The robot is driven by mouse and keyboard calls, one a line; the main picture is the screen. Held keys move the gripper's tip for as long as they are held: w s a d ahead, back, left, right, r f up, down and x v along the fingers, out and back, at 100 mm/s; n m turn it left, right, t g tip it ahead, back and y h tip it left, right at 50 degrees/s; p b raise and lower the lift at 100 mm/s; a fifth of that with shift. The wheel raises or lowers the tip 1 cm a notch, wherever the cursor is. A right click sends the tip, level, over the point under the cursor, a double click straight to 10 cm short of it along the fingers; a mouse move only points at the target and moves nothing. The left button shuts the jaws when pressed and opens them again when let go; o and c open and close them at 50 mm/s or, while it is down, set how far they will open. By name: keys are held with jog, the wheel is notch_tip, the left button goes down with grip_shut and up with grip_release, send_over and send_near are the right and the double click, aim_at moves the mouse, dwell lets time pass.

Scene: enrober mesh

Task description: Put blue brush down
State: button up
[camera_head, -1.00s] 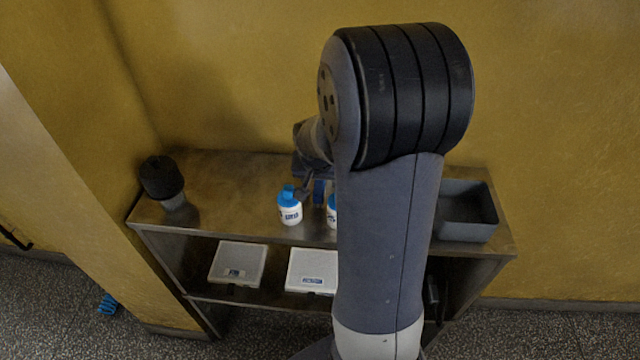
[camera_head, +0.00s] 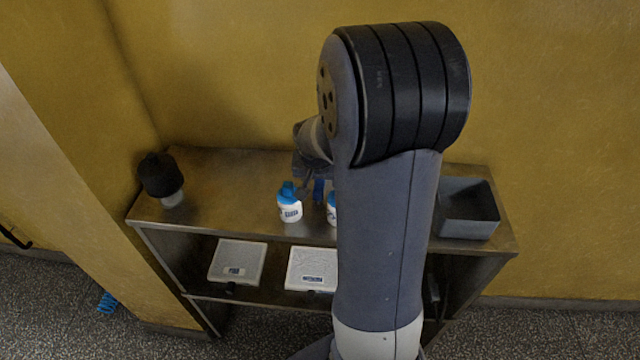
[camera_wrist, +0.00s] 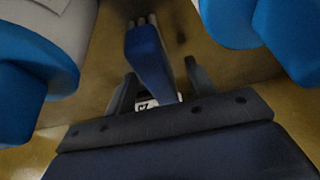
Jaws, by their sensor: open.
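The blue brush (camera_wrist: 148,58) is in the wrist view, between the two dark fingers of my gripper (camera_wrist: 160,88). The fingers stand apart, with visible gaps beside the brush. In the head view a small part of the blue brush (camera_head: 318,190) shows over the metal shelf top (camera_head: 235,205), between two white bottles with blue caps. My gripper (camera_head: 308,178) is there too, largely hidden behind my arm. I cannot tell whether the brush's lower end touches the shelf.
One bottle (camera_head: 290,208) stands just left of the brush, the other (camera_head: 332,210) just right, partly hidden by my arm. A grey bin (camera_head: 468,222) is at the right end, a black-topped container (camera_head: 162,180) at the left. White scales (camera_head: 238,262) sit below. The shelf's left middle is clear.

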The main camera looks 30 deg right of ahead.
jog(key=shift+c, duration=0.5)
grip_shut()
jog(key=shift+r, duration=0.15)
